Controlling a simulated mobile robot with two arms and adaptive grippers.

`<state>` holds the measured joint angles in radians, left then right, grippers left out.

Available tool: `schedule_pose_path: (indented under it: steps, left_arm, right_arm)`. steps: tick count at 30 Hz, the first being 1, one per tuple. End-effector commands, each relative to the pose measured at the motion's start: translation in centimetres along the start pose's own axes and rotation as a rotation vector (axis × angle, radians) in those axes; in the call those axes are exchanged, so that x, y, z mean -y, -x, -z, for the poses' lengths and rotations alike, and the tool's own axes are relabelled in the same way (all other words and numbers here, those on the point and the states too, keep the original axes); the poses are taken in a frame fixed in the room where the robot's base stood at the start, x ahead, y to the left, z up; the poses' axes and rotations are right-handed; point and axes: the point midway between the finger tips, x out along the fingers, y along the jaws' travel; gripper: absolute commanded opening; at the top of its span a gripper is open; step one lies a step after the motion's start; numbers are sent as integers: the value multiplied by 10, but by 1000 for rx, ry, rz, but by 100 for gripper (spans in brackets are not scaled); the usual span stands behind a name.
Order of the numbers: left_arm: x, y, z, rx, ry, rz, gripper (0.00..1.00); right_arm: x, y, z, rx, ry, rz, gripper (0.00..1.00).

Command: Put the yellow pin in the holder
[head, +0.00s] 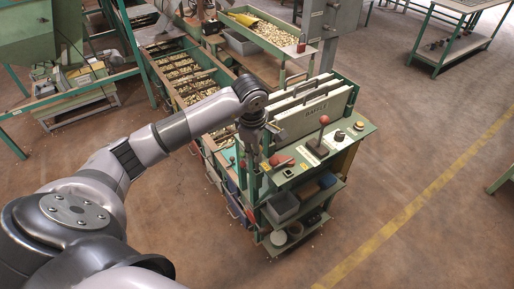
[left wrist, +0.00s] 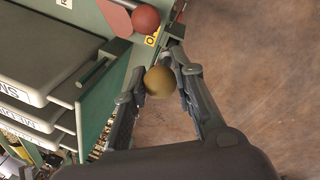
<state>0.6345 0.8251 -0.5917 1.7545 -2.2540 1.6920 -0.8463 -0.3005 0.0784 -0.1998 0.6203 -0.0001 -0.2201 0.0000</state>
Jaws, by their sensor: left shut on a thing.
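My left gripper (left wrist: 158,76) is shut on the yellow pin, whose round dull-yellow head (left wrist: 160,82) shows between the two fingers in the left wrist view. The pin's shaft is hidden there. In the head view my left gripper (head: 256,162) points down at the left edge of the green control stand; the pin cannot be made out there. A red ball-headed part (left wrist: 146,18) is just beyond the yellow pin, beside a yellow label (left wrist: 152,38). I cannot tell the holder apart for certain. My right gripper is out of view.
The control stand (head: 345,140) carries a red-knobbed lever (head: 324,120), a yellow button (head: 359,126) and upright baffle plates (head: 312,112). Shelves with bins (head: 281,206) are below. Nut trays (head: 185,75) stand behind.

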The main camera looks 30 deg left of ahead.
Motion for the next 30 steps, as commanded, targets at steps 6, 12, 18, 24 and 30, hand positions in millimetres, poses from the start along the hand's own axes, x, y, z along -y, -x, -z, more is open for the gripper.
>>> schedule_pose_path:
  steps: [6, 12, 18, 24, 30]
  left_arm:
    - [1, -8, 0, 0, 0, 0, 0]
    - [3, -14, 0, 0, 0, 0, 0]
    - [4, -20, 0, 0, 0, 0, 0]
    - [5, -26, 0, 0, 0, 0, 0]
    - [6, -31, 0, 0, 0, 0, 0]
  right_arm:
    - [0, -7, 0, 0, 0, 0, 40]
    - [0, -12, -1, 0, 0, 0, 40]
    - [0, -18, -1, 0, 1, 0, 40]
    - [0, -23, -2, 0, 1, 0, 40]
    - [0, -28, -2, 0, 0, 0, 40]
